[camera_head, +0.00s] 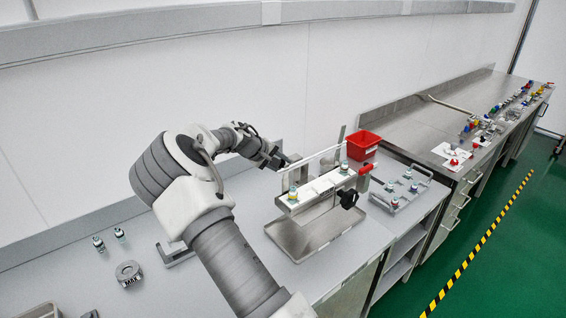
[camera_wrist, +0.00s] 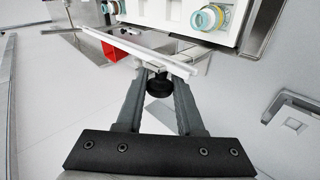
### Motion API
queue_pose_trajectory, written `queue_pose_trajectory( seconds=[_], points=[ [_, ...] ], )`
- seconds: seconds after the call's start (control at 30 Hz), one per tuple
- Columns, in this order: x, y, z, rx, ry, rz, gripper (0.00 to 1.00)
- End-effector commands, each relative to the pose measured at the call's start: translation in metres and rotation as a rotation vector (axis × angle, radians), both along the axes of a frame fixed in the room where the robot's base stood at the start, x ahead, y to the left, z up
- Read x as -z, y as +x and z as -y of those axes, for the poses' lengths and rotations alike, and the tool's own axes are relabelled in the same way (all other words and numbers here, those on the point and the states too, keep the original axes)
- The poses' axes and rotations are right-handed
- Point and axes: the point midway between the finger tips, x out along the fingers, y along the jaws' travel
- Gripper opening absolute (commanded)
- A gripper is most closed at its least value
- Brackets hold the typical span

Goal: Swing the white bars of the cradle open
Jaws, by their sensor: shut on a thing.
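The washer's cradle (camera_head: 316,187) stands above a metal drip tray (camera_head: 305,239) on the bench. It bears capped vials at both ends, one at the left (camera_head: 293,193) and one at the right (camera_head: 343,166). A thin white bar (camera_head: 318,156) runs along its far side; the bar also crosses the wrist view (camera_wrist: 135,48) at a slant. My gripper (camera_head: 281,162) is at the bar's left end. In the wrist view its fingers (camera_wrist: 158,76) are closed around a black knob (camera_wrist: 159,88) just under the bar. The fingertip contact is partly hidden by the bar.
A red bin (camera_head: 362,145) stands behind the cradle's right end. A black star knob (camera_head: 348,198) sticks out at the front right. A vial rack (camera_head: 402,191) is to the right. A wall stands behind.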

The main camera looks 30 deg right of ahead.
Motion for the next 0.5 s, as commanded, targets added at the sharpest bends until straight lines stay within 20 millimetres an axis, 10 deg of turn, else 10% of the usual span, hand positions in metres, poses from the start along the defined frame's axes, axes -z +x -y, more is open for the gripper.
queue_pose_trajectory(
  seconds=[0.47,0.5],
  points=[
    [-0.0003,-0.0012,-0.0006,0.000,-0.002,-0.007,0.00],
    [-0.0003,-0.0012,-0.0006,0.000,-0.002,-0.007,0.40]
  ],
)
